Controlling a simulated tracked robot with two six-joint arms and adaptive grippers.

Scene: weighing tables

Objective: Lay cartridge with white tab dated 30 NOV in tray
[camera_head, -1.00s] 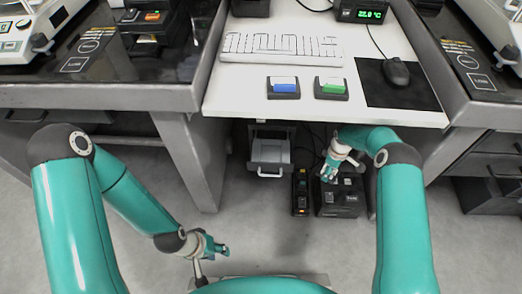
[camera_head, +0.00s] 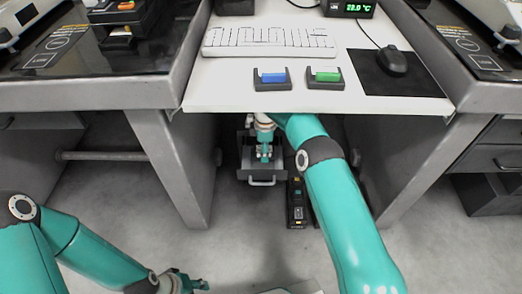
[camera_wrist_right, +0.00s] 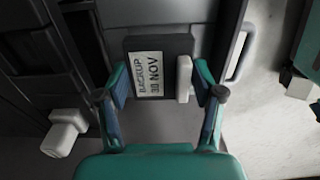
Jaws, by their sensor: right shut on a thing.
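My right gripper (camera_wrist_right: 157,95) is shut on a dark cartridge (camera_wrist_right: 130,46). Its white label reads BACKUP 30 NOV, and a white tab (camera_wrist_right: 184,80) sticks out beside the label. In the head view my right gripper (camera_head: 264,153) points down over the grey pull-out tray (camera_head: 282,174) under the desk. The cartridge is not clearly visible there, and I cannot tell whether it touches the tray floor. The tray's handle (camera_wrist_right: 241,52) shows at the right in the wrist view. My left gripper (camera_head: 190,284) is low at the bottom left, away from the tray; its jaw opening is unclear.
A narrow dark device (camera_head: 297,203) stands on the floor right of the tray. The desk (camera_head: 220,95) overhangs the tray and carries a keyboard (camera_head: 268,40), blue-tabbed (camera_head: 272,79) and green-tabbed (camera_head: 325,77) holders, and a mouse (camera_head: 392,62). A metal leg (camera_head: 178,165) stands left.

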